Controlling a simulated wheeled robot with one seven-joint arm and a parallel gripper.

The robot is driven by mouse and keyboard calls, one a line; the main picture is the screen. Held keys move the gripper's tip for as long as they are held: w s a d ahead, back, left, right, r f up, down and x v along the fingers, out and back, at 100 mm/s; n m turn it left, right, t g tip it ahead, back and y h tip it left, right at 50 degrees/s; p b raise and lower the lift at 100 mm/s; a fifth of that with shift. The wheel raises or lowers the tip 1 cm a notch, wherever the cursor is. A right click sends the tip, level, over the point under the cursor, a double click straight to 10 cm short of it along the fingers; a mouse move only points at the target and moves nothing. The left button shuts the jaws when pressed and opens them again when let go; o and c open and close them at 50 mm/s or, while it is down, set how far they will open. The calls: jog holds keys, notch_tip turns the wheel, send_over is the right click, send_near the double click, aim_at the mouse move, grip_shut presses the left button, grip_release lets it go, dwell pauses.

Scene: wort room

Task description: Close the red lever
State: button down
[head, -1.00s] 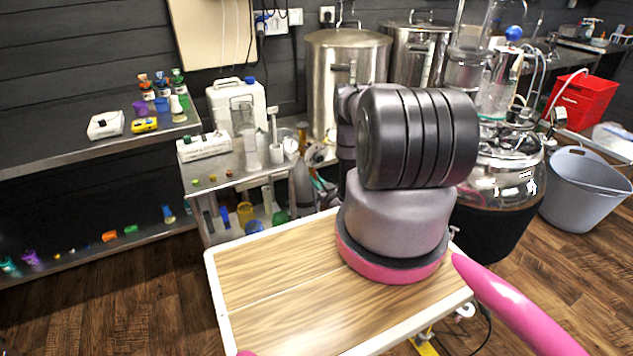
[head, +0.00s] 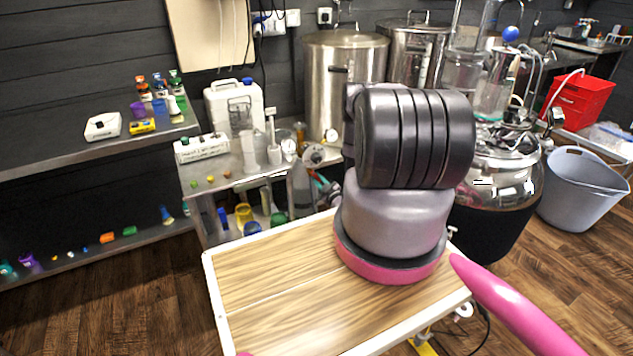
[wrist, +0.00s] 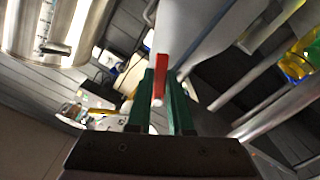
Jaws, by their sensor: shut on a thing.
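The red lever (wrist: 160,76) shows in the middle of the wrist view, a narrow upright red bar with a pale tip at its lower end. My gripper (wrist: 160,88) has green fingers, one on each side of the lever, and is shut on it. The upper part of the lever stands against a pale grey body. What the lever is fixed to is not clear from this angle. In the head view my arm's thick dark links cover the middle, and my gripper and the lever cannot be made out there.
A steel side table (head: 236,180) with bottles and a white jug (head: 234,106) stands behind my arm. Steel pots (head: 345,85) stand at the back. A grey bucket (head: 582,190) and red container (head: 578,98) are at right. Shelves with small bottles are at left.

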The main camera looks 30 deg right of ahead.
jog(key=r+n, duration=0.1)
jog(key=n, duration=0.3)
jog(key=d+n, duration=0.1)
jog(key=n, duration=0.3)
jog(key=r+n, duration=0.1)
jog(key=n, duration=0.2)
jog(key=shift+d+r+n, duration=0.25)
jog(key=shift+r+n, duration=0.05)
jog(key=shift+n, duration=0.1)
dwell(0.3)
jog(key=c, duration=0.8)
grip_release()
jog(key=s, duration=1)
jog(key=shift+s+d, duration=0.15)
jog(key=shift+s, duration=0.25)
jog(key=shift+s, duration=0.1)
